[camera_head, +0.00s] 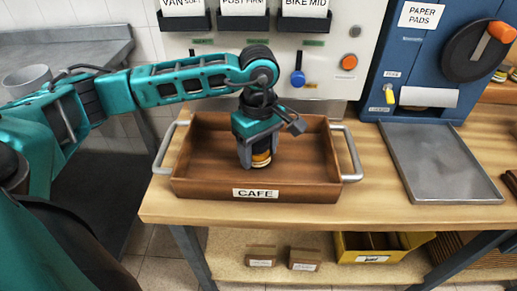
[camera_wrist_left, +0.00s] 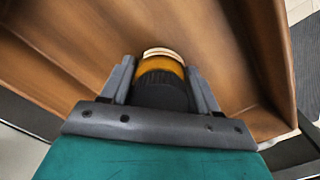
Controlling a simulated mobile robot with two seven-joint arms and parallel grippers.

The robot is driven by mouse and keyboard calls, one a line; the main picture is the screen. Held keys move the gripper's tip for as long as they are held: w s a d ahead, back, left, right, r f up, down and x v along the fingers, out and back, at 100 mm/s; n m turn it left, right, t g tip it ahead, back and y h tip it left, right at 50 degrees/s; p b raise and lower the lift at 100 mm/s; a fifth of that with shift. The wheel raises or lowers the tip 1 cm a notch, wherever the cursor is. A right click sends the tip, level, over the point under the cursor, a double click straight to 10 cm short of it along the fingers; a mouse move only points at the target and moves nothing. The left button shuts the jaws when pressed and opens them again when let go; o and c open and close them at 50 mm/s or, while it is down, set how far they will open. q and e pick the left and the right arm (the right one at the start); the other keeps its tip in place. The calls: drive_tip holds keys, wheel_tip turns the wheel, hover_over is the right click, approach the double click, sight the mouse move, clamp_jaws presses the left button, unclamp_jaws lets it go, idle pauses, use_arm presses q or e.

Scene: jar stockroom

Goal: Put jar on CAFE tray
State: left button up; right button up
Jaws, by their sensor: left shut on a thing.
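The CAFE tray (camera_head: 215,188) is a brown wooden box with grey side handles and a white CAFE label, standing on the wooden counter. My left gripper (camera_head: 259,163) points down inside the tray, near its front middle. It is shut on a small jar (camera_head: 262,159) with amber contents and a dark lid. In the left wrist view the jar (camera_wrist_left: 160,67) sits between the fingers of the left gripper (camera_wrist_left: 161,85), with the tray floor (camera_wrist_left: 100,38) beyond it. I cannot tell whether the jar touches the floor. My right gripper is not in view.
A grey metal plate (camera_head: 440,165) lies on the counter to the right, below a blue machine (camera_head: 425,60). A panel with knobs (camera_head: 298,78) stands behind the tray. Small boxes (camera_head: 305,259) and a yellow bin (camera_head: 375,248) sit on the lower shelf.

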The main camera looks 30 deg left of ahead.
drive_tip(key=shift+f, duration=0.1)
use_arm(q)
drive_tip(key=shift+f+b, duration=0.2)
drive_tip(key=shift+b, duration=0.1)
drive_tip(key=o, duration=1.3)
drive_tip(key=shift+r, duration=0.1)
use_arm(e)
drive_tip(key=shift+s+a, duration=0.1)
use_arm(q)
drive_tip(key=shift+o, duration=0.2)
drive_tip(key=shift+r+p, duration=0.25)
drive_tip(key=shift+p, duration=0.1)
wheel_tip(320, 180, up, 11)
drive_tip(key=shift+f+p, duration=0.2)
drive_tip(key=shift+p, duration=0.35)
drive_tip(key=shift+r, duration=0.6)
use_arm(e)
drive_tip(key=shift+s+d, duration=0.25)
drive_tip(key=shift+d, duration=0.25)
use_arm(q)
drive_tip(key=shift+s, duration=0.1)
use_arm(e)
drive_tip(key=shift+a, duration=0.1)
